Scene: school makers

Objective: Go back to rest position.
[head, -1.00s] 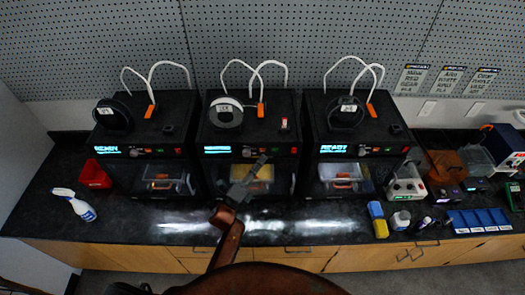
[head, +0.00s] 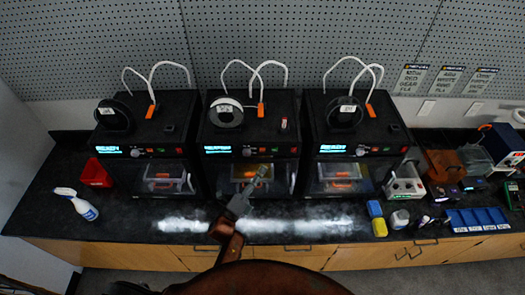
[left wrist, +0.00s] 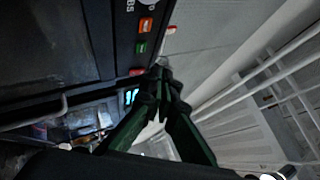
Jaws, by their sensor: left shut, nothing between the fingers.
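My left gripper (head: 263,170) is in front of the middle 3D printer (head: 250,119), above the dark counter. Its fingers are shut with nothing between them. In the left wrist view the green fingers (left wrist: 160,75) come together at the tips, beside a dark panel with small coloured buttons. The arm covers part of the middle printer's lower front. My right gripper is in neither view.
Similar black printers stand to the left (head: 147,121) and right (head: 352,119). A spray bottle (head: 76,204) and red bin (head: 95,173) are at left. The counter's front middle is clear.

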